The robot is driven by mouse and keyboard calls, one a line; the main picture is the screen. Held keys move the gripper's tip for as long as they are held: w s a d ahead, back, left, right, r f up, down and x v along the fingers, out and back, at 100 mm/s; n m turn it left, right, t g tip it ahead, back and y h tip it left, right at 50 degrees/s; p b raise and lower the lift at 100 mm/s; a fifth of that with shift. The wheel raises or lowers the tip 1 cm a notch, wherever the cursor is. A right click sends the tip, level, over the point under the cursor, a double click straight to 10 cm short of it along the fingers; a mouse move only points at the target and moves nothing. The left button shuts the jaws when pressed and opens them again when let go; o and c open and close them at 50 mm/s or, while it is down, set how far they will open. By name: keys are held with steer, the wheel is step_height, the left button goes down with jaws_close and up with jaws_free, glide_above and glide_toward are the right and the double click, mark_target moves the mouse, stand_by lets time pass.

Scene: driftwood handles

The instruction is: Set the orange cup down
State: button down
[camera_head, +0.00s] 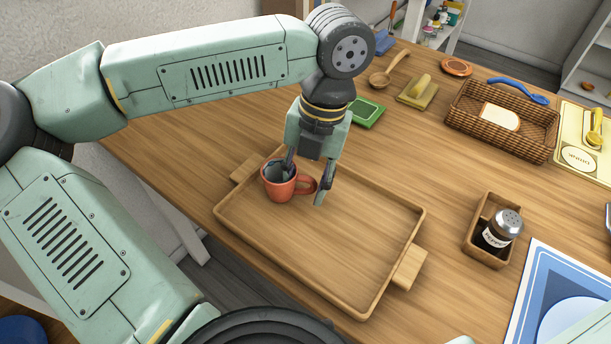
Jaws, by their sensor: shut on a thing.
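The orange cup (278,188) is upright at the upper left corner of the wooden tray (340,283), with its handle to the right. My gripper (304,186) points down over the cup. One finger reaches into the cup's mouth, and the other finger is on the right, by the handle. The gripper is shut on the cup. I cannot tell whether the cup's base touches the tray floor or hangs slightly above it.
A small wooden box with a pepper shaker (503,229) stands right of the tray. A wicker basket (453,123) holding bread is at the back right. A green sponge-like item (367,112) lies behind the gripper. The tray's middle and right are bare.

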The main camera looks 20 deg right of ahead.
steer(key=shift+f+b, duration=0.25)
steer(key=shift+b, duration=0.05)
steer(key=c, duration=1)
jaws_free()
steer(key=shift+r, duration=0.1)
steer(key=shift+r, duration=0.1)
steer(key=shift+r+p, duration=0.3)
steer(key=shift+p, duration=0.1)
steer(key=r, duration=0.3)
steer(key=d+r, duration=0.1)
steer(key=r, duration=0.3)
steer(key=d+r, duration=0.1)
steer(key=r, duration=0.3)
steer(key=shift+w+d+r+b, duration=0.1)
steer(key=shift+w+r+b, duration=0.1)
steer(key=shift+b, duration=0.1)
